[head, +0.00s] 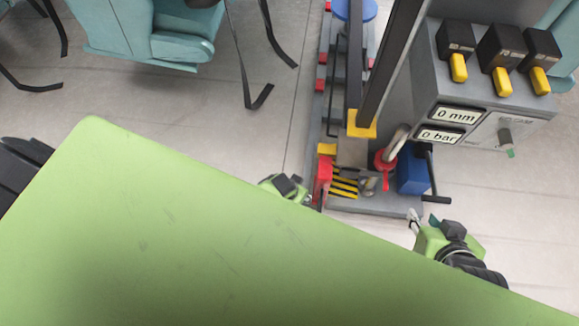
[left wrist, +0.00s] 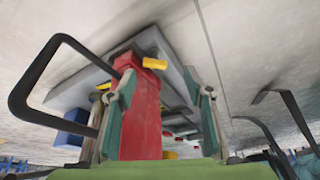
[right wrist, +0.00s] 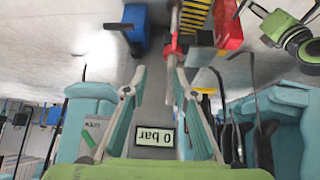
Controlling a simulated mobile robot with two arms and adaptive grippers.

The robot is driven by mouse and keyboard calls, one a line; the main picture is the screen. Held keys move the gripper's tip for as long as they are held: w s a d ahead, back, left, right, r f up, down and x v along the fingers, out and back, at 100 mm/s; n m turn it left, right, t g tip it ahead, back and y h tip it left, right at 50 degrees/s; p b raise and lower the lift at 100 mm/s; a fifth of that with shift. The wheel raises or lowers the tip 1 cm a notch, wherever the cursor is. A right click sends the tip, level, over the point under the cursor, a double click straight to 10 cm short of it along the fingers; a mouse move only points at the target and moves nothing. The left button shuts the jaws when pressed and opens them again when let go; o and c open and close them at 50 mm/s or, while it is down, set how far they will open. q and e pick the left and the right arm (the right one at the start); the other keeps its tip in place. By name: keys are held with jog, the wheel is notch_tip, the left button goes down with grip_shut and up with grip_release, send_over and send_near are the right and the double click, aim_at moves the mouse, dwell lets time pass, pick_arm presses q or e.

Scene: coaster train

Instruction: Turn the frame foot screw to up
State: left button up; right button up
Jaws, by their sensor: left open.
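I cannot single out the frame foot screw by sight. A red upright block (head: 323,175) stands at the front left of the grey machine base (head: 375,205). In the left wrist view, this red block (left wrist: 140,115) with a yellow piece on top lies between the fingers of my left gripper (left wrist: 165,90), which is open; contact is unclear. In the head view my left gripper (head: 308,200) is partly hidden by my green body. My right gripper (head: 413,218) is at the base's front right corner. In the right wrist view its fingers (right wrist: 157,68) are apart with nothing visibly held.
A red valve-like part (head: 384,163) and a blue box (head: 412,172) with a black handle (head: 431,180) stand near the right gripper. A grey console (head: 480,105) has yellow-lever switches and displays reading 0 mm and 0 bar. Open floor (head: 180,115) lies left.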

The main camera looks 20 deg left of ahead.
jog(key=shift+s+d+f+g+h+p, duration=0.25)
jog(key=shift+s+d+f+g+p, duration=0.65)
jog(key=shift+s, duration=1.25)
jog(key=shift+s+d+f+g+h+p, duration=0.35)
jog(key=shift+s+g, duration=0.95)
jog(key=shift+s, duration=0.85)
pick_arm(q)
jog(key=a+p+v, duration=0.1)
jog(key=p+v, duration=0.7)
jog(key=v, duration=0.1)
jog(key=shift+r, duration=0.4)
pick_arm(e)
jog(key=s+f, duration=0.3)
jog(key=f, duration=0.9)
jog(key=s+f+g, duration=0.1)
jog(key=s+f, duration=0.1)
jog(key=f, duration=0.9)
jog(key=shift+s+d+f, duration=0.3)
jog(key=shift+s+f, duration=0.1)
